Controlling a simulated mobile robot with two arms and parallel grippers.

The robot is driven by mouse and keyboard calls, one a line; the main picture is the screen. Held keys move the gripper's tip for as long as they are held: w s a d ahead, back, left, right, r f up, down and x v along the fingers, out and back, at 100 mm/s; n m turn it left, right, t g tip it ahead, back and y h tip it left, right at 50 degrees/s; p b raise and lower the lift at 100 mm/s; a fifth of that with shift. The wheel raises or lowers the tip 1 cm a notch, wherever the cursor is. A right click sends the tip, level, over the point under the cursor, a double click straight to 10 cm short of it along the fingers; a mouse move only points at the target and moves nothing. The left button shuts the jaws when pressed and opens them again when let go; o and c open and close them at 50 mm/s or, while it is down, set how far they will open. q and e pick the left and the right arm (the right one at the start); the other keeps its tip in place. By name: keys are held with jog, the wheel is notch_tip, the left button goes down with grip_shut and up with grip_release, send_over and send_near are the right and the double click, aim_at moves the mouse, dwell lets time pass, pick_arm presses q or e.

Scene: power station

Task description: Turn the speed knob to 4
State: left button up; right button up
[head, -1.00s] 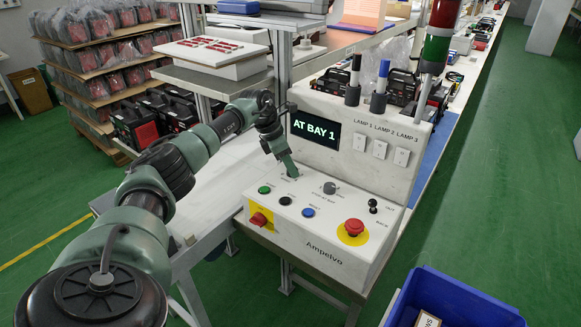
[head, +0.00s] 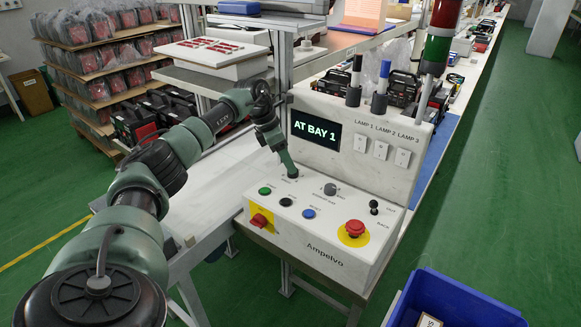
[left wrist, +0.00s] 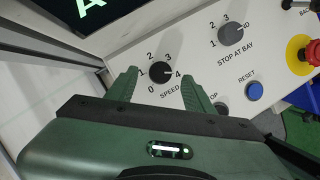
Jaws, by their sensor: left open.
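The black speed knob (left wrist: 160,72) sits on the white panel with 0 to 4 printed around it. I cannot read its pointer clearly. In the left wrist view my left gripper (left wrist: 159,76) is open, with one finger on each side of the knob; I cannot tell whether they touch it. In the head view my left gripper (head: 290,174) points down at the back left of the control box (head: 320,240) and hides the speed knob. My right gripper is not in view.
The stop-at-bay knob (left wrist: 230,34) is right of the speed knob. Green (head: 265,190), black (head: 286,202) and blue (head: 308,213) buttons lie in front. A red emergency button (head: 354,228) and black lever (head: 374,206) stand right. The screen (head: 316,129) reads AT BAY 1.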

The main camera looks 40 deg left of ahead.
pick_arm(q)
jog(key=shift+v, duration=2.35)
